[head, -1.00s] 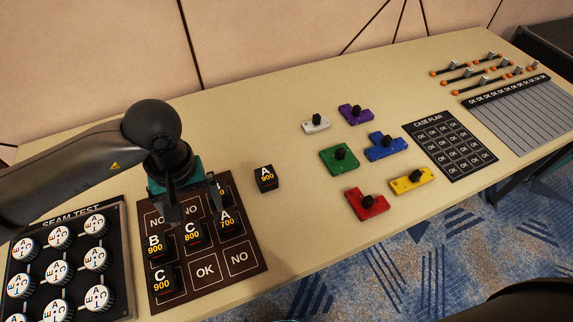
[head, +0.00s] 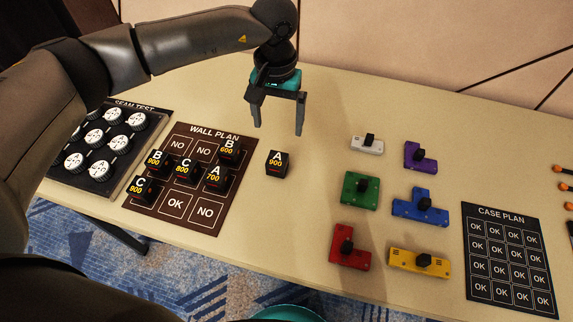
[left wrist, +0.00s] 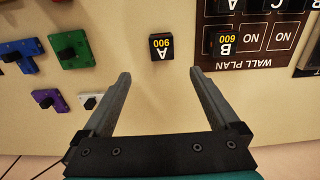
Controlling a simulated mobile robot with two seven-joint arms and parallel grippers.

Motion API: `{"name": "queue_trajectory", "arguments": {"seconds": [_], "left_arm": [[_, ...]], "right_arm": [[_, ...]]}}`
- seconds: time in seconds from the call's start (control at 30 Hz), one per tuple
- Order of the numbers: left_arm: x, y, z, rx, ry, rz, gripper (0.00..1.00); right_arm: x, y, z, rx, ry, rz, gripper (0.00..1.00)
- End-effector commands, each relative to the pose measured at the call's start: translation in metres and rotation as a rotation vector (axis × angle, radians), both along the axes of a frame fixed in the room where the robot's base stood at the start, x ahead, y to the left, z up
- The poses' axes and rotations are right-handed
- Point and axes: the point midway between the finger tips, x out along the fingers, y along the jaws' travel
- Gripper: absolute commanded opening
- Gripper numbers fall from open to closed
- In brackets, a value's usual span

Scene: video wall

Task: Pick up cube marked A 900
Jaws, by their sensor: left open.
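The black cube marked A 900 (head: 277,163) stands alone on the table, just right of the wall plan board (head: 198,216). It also shows in the left wrist view (left wrist: 161,47), upside down and beyond the fingertips, roughly between them. My left gripper (head: 278,130) is open and empty, fingers pointing down, above and a little behind the cube in the head view. It also shows in the left wrist view (left wrist: 158,72), with both fingers apart. The cube is not touched. My right gripper is not in view.
Cubes B 600 (head: 229,151), A 700 (head: 215,178) and others stand on the wall plan board. Colored blocks, such as the green one (head: 360,190), lie to the right, before the case plan board (head: 508,255). Bare table surrounds the A 900 cube.

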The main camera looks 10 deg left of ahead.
Motion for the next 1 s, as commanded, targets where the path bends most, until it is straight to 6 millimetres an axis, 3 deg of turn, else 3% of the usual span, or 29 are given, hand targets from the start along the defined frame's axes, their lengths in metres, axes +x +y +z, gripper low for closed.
{"name": "queue_trajectory", "arguments": {"seconds": [0.3,0.67,1.0], "left_arm": [[-0.002,0.0,-0.069,0.001,0.005,0.001,0.95],[-0.002,0.0,-0.096,0.001,0.002,0.0,0.95],[-0.005,0.002,-0.141,0.0,0.003,0.001,0.95]], "right_arm": [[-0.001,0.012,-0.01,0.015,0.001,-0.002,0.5],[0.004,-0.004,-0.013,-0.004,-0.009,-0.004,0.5],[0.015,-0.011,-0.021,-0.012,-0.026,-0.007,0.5]]}}
